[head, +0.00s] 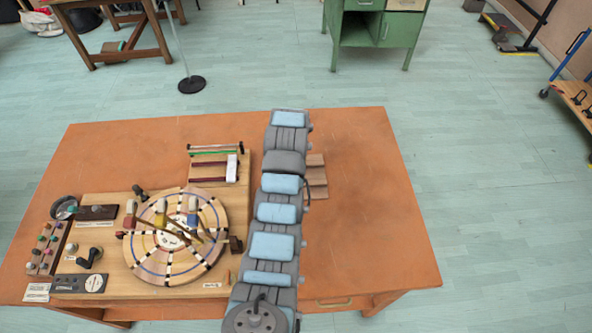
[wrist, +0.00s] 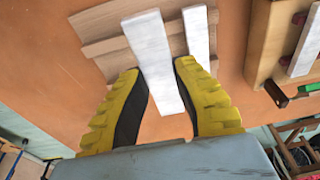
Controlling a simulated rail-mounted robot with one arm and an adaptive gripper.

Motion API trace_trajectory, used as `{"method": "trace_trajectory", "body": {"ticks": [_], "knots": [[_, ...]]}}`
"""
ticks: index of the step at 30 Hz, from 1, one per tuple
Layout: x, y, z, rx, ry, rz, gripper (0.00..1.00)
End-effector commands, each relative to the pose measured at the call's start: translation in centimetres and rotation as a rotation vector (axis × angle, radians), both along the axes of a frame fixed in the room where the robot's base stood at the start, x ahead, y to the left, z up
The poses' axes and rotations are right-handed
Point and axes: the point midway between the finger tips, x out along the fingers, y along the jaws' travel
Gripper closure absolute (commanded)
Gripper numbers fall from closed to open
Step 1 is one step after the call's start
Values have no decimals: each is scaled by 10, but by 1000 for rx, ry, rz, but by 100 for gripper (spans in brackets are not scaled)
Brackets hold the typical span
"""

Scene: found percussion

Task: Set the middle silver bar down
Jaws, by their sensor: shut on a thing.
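My gripper (wrist: 159,67), with yellow fingers and dark pads, is shut on a silver bar (wrist: 150,42) in the wrist view. The bar lies lengthwise between the fingers, its far end over the pale wooden rack (wrist: 108,52). I cannot tell whether it touches the rack. A second silver bar (wrist: 197,36) lies across the rack just to the right, apart from the held one. A third silver bar (wrist: 305,48) is on the wooden stand at the right edge. In the head view, my arm hides the gripper, the held bar and part of the rack (head: 317,178).
The stand with dark rails (head: 207,171) and one bar (head: 231,168) is left of my arm. A wooden board (head: 95,255) with a round wheel (head: 176,236) and small parts fills the table's left. The orange table (head: 365,215) is clear right of the rack.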

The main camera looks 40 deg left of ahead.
Motion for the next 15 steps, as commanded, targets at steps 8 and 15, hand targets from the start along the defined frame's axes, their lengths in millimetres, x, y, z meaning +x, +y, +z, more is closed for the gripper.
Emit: {"method": "trace_trajectory", "body": {"ticks": [8,15], "knots": [[13,6,-18,-2,2,1,100],[22,10,-32,-3,4,0,100]]}}
